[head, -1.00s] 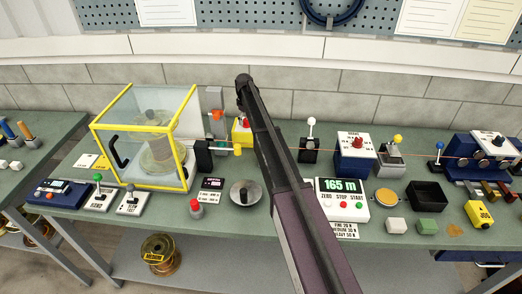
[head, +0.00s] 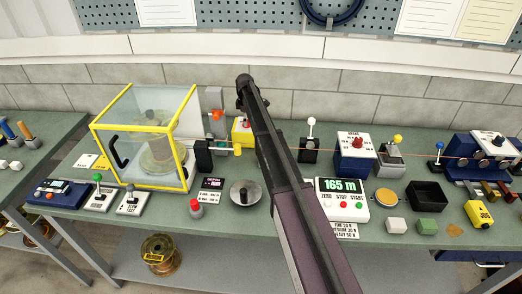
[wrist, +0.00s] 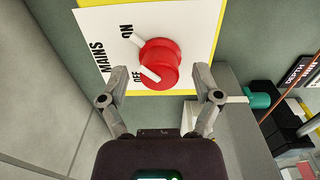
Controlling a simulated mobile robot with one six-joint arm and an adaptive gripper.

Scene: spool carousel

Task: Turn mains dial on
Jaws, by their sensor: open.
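The mains dial (wrist: 160,64) is a round red knob on a white plate (wrist: 98,22) lettered MAINS, ON and OFF. The plate sits on a yellow box. A white bar on the knob lies toward the OFF lettering; a second pale bar shows near ON. My gripper (wrist: 160,76) is open in the wrist view, with one fingertip on each side of the knob's near part. I cannot tell whether they touch it. In the head view the yellow box (head: 238,136) is partly covered by my arm, and my gripper is hidden.
A yellow-framed clear enclosure (head: 111,158) stands left of the box, with a black lever bracket (head: 203,157) between them. A silver round plate (head: 245,192) lies in front. A counter reading 165 m (head: 341,186) and a white-knobbed lever (head: 310,142) stand to the right.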

